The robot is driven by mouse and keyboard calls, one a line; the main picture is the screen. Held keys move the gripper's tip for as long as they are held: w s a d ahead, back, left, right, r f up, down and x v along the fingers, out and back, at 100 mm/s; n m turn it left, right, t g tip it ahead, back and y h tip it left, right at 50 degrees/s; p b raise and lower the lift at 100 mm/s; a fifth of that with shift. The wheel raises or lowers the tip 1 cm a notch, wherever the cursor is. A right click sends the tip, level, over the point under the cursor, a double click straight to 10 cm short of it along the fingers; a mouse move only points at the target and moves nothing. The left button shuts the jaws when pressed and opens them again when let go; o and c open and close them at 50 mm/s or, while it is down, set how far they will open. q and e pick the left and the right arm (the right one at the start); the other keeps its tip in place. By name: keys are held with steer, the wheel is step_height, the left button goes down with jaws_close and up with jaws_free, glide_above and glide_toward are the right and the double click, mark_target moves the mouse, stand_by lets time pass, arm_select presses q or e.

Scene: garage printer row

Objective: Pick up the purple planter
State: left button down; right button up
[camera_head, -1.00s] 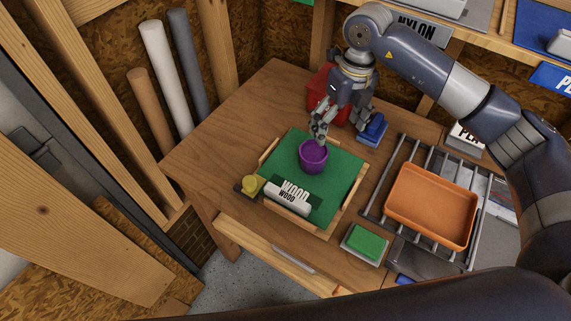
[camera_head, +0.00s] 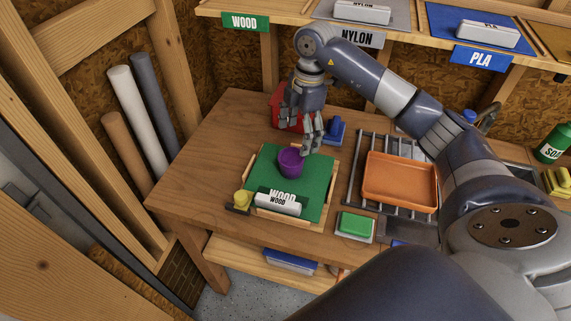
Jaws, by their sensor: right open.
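The purple planter (camera_head: 291,162), a small round cup, stands upright on the green mat (camera_head: 318,182) of a wood-edged tray, behind the white block marked WOOD. My right gripper (camera_head: 298,138) is open just behind and above the planter, its fingers pointing down. One finger hangs close to the planter's right rear side. I cannot tell whether it touches. The planter does not look held. My left gripper is not in view.
A yellow object (camera_head: 242,198) sits at the mat's left corner. An orange tray (camera_head: 400,181) rests on a metal rack to the right. A green block (camera_head: 355,224) lies at the front. A red bin (camera_head: 281,103) and a blue object (camera_head: 335,130) stand behind. The table's left side is bare.

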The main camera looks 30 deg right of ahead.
mark_target(292, 156)
step_height(292, 156, down, 2)
steer(key=shift+a+f, duration=0.1)
steer(key=shift+f, duration=0.45)
steer(key=shift+a+f+p, duration=0.2)
steer(key=shift+a+p, duration=0.05)
steer(key=shift+p, duration=0.25)
steer(key=f+p, duration=0.1)
steer(key=a+f+p, duration=0.1)
steer(key=f, duration=0.1)
steer(key=shift+f, duration=0.25)
steer(key=shift+w+f, duration=0.1)
steer(key=shift+f, duration=0.55)
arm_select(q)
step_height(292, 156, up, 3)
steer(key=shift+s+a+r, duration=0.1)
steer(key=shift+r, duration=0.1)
arm_select(e)
steer(key=c, duration=1.2)
